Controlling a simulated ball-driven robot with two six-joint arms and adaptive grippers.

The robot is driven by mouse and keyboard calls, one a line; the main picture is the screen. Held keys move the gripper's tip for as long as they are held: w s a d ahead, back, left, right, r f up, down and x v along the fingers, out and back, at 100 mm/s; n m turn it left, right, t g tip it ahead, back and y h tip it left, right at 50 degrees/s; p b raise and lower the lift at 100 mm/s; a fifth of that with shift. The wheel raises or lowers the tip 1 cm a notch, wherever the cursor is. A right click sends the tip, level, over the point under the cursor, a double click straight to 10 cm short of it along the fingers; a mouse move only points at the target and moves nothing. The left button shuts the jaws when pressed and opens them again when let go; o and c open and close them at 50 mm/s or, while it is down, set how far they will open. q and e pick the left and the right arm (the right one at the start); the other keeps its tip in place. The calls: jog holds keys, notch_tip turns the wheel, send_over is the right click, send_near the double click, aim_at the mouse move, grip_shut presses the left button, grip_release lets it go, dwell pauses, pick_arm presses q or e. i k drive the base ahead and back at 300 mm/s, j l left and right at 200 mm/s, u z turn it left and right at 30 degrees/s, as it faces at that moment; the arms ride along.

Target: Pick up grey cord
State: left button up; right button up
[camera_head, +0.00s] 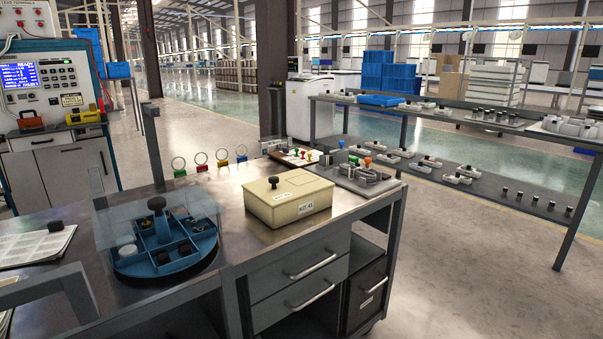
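I cannot make out a grey cord for certain. A thin pale lead (8,44) hangs at the upper left below a panel marked as lead terminals (28,15); its colour and ends are too small to tell. Neither of my grippers is in view. On the metal workbench (190,200) stand a cream lidded box (289,200) with a black knob and a round blue divided tray (165,245) under a clear cover. No cord shows clearly on the bench, and the insides of the box and the drawers are hidden.
Several colored ring-topped items (221,158) stand at the bench's back edge. A grey fixture tray (355,178) is at its right end. A paper stack (38,246) lies at left. A shelf rack (470,150) stands to the right, with open floor (470,260) between.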

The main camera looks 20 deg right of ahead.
aim_at(344, 170)
jog(key=l+u, duration=0.3)
jog(key=u, duration=0.2)
jog(key=l+u, duration=0.25)
jog(key=u, duration=0.25)
jog(key=l+u, duration=0.3)
jog(key=u, duration=0.15)
jog(key=k+l+u, duration=0.15)
jog(key=u, duration=0.35)
jog(key=k+l+u, duration=0.15)
jog(key=u, duration=0.35)
jog(key=k+l+u, duration=0.15)
jog(key=u, duration=0.35)
jog(key=k+u, duration=0.25)
jog(key=u, duration=0.2)
jog(key=k+l, duration=0.2)
jog(key=k, duration=0.2)
jog(key=k+l+u, duration=0.1)
jog(key=k, duration=0.35)
